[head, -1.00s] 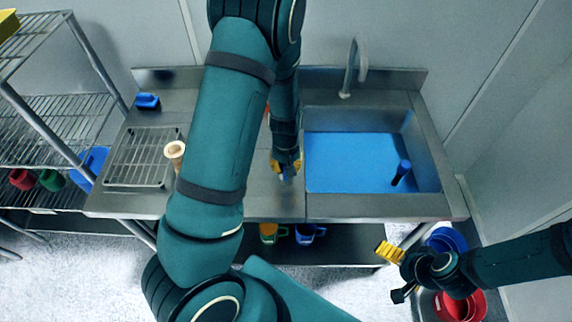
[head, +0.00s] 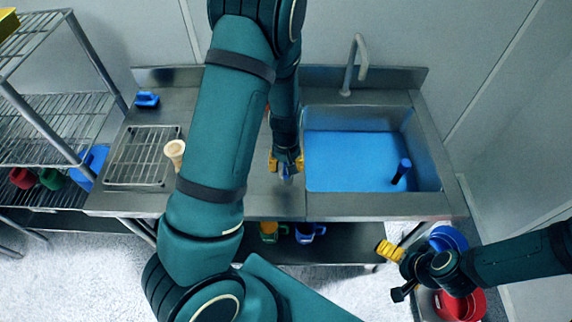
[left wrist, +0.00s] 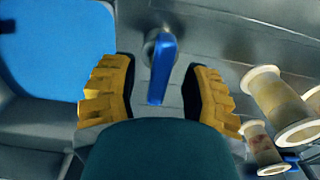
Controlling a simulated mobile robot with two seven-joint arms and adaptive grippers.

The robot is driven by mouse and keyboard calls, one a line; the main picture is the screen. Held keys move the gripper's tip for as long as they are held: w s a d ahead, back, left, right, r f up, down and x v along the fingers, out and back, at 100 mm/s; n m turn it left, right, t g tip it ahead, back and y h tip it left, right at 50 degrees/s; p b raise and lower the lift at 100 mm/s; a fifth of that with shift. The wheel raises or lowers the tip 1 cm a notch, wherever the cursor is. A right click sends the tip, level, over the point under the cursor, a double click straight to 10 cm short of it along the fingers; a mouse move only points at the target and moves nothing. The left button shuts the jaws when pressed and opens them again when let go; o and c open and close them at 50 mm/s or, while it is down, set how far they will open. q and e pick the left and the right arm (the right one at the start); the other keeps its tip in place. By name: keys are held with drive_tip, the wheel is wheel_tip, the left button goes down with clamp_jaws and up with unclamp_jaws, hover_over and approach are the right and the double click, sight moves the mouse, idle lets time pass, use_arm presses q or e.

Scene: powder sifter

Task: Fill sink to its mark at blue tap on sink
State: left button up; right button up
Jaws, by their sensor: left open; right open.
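The sink (head: 428,165) is a steel basin at the right of the counter. A flat blue surface (head: 345,160) covers its bottom, and it also shows in the left wrist view (left wrist: 60,50). No mark can be made out. A grey curved spout (head: 350,68) rises behind the sink. The blue tap lever (left wrist: 162,70) lies between the fingers of my left gripper (left wrist: 158,100), apart from both. In the head view my left gripper (head: 286,164) is open just left of the sink. My right gripper (head: 392,272) is open and empty, in front of the counter at lower right.
A dark blue upright cylinder (head: 402,170) stands in the sink. A wire rack (head: 140,155), a cream spool (head: 175,150) and a blue item (head: 147,100) are on the counter's left. Red (head: 465,304) and blue (head: 448,240) containers are near my right arm.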

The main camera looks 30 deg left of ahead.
use_arm(q)
wheel_tip(320, 180, up, 12)
idle(0.4)
drive_tip(key=shift+f, duration=0.15)
idle(0.3)
